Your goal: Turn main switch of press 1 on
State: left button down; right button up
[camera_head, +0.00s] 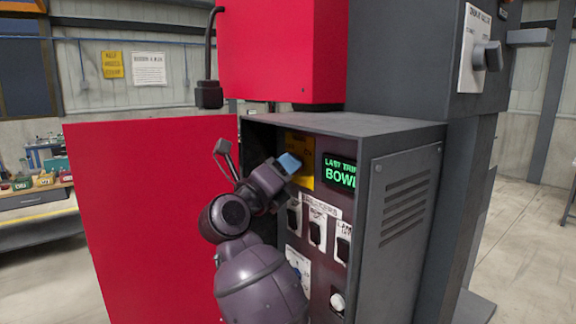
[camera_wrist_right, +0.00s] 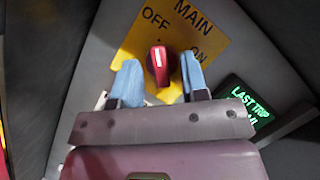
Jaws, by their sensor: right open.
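The main switch is a red knob (camera_wrist_right: 158,66) on a yellow plate (camera_wrist_right: 130,45) marked MAIN, OFF and ON. Its white pointer mark is up in the right wrist view, toward the OFF side. The yellow plate (camera_head: 305,172) also shows inside the cabinet in the head view, partly behind my gripper, and the knob is hidden there. My right gripper (camera_head: 288,164) is at the plate. In the wrist view my right gripper (camera_wrist_right: 161,76) is open, with one blue fingertip on each side of the knob. I cannot tell whether they touch it. My left gripper is not in view.
The grey cabinet (camera_head: 400,135) has its red door (camera_head: 140,210) open to the left. A green-lettered display (camera_head: 340,172) is right of the plate, with breaker switches (camera_head: 317,232) and a white knob (camera_head: 337,301) below. A cable-hung black box (camera_head: 208,95) hangs above the door.

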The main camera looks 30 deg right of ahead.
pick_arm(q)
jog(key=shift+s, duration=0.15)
pick_arm(e)
jog(key=shift+c, duration=0.3)
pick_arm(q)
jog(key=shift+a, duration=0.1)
pick_arm(e)
jog(key=c, duration=0.5)
